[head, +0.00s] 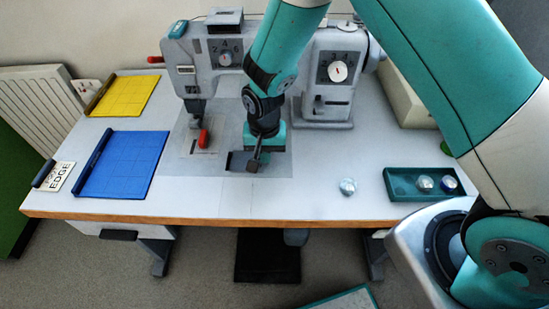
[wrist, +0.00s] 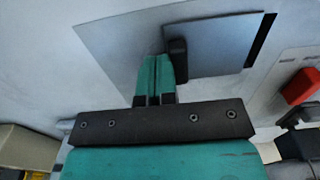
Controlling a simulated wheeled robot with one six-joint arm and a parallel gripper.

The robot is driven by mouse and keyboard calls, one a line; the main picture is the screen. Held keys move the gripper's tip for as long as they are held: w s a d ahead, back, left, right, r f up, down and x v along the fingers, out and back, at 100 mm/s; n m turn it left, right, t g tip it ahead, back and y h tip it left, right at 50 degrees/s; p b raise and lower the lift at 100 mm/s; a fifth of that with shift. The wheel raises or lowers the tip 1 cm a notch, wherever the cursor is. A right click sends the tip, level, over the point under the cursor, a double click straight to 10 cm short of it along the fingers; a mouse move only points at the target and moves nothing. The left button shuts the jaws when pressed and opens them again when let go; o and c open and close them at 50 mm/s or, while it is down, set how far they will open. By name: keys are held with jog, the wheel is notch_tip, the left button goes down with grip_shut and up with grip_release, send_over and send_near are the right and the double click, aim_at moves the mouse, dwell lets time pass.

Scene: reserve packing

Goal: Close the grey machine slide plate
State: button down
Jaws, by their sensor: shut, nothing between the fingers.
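The grey slide plate (wrist: 215,45) lies flat in the bed of the grey sewing machine (head: 213,62). A narrow dark gap (wrist: 262,40) is open along its right edge in the wrist view. The plate has a dark upright knob (wrist: 177,60). My gripper (wrist: 154,62) is shut and empty, its teal fingers just left of the knob in the wrist view, very close to it; I cannot tell if they touch. In the head view my gripper (head: 258,152) is low over the bed and hides most of the plate.
A red lever (head: 203,138) stands left of the plate, under the needle head. A blue mat (head: 130,165) and yellow mat (head: 122,97) lie left. A loose shiny bobbin (head: 348,186) and a green tray (head: 404,195) are right. The table front between is clear.

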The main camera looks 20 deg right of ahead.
jog(key=shift+w+a, duration=0.25)
jog(key=shift+a, duration=0.5)
jog(key=shift+d, duration=0.1)
jog(key=shift+s+d, duration=0.2)
jog(key=shift+d, duration=0.25)
notch_tip(320, 180, up, 7)
jog(key=p, duration=0.5)
jog(key=shift+p, duration=0.35)
